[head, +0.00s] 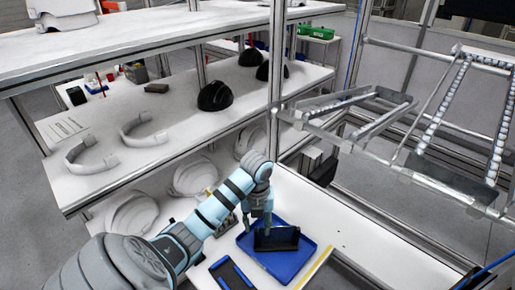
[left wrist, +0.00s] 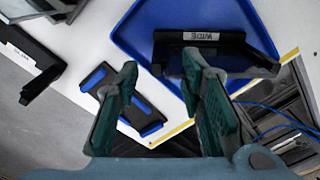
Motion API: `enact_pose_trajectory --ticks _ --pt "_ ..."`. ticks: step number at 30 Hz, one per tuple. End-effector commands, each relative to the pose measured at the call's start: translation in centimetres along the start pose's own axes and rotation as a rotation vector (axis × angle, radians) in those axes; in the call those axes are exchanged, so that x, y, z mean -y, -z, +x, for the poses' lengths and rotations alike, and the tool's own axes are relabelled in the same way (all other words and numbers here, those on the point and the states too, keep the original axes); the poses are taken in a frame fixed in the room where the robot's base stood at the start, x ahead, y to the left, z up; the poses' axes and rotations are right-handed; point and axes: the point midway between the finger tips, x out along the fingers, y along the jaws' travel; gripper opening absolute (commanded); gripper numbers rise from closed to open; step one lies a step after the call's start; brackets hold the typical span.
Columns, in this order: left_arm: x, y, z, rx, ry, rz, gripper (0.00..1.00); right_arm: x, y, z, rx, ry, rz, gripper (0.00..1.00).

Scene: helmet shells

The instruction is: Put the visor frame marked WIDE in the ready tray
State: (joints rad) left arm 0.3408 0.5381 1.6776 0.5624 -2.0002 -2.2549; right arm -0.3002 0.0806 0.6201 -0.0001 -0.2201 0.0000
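A black visor frame (head: 283,240) with a white label lies in the blue tray (head: 290,272). In the left wrist view the frame (left wrist: 238,54) lies inside the tray (left wrist: 140,14); its label is upside down and I cannot read it for certain. My left gripper (head: 256,229) is over the tray at the frame's left side. In the left wrist view my left gripper (left wrist: 160,66) has its fingers apart with nothing between them; its right fingertip overlaps the frame, and I cannot tell whether they touch. My right gripper is not in view.
A black piece with blue ends (head: 232,274) lies left of the tray. Another labelled black piece (left wrist: 22,42) shows in the left wrist view. White helmet shells (head: 196,176) are on the lower shelf; pale curved bands (head: 90,157) and black shells (head: 215,95) are above.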

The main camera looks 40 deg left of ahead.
Motion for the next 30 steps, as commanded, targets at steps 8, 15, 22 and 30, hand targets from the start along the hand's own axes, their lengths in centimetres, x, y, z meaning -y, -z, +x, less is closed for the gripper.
enact_pose_trajectory --ticks 8,15,22,30 --pt "0.0 0.0 -5.4 0.0 -0.001 -0.001 0.35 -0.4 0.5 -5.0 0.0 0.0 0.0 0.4" --pt "0.0 0.0 -5.1 -0.001 0.0 -0.001 0.35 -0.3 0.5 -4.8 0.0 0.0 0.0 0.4" --pt "0.0 0.0 -5.0 -0.001 0.0 -0.001 0.35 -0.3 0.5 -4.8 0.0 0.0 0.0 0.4" --pt "-0.1 0.0 -5.0 -0.001 0.0 -0.003 0.35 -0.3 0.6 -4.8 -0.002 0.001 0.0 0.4"
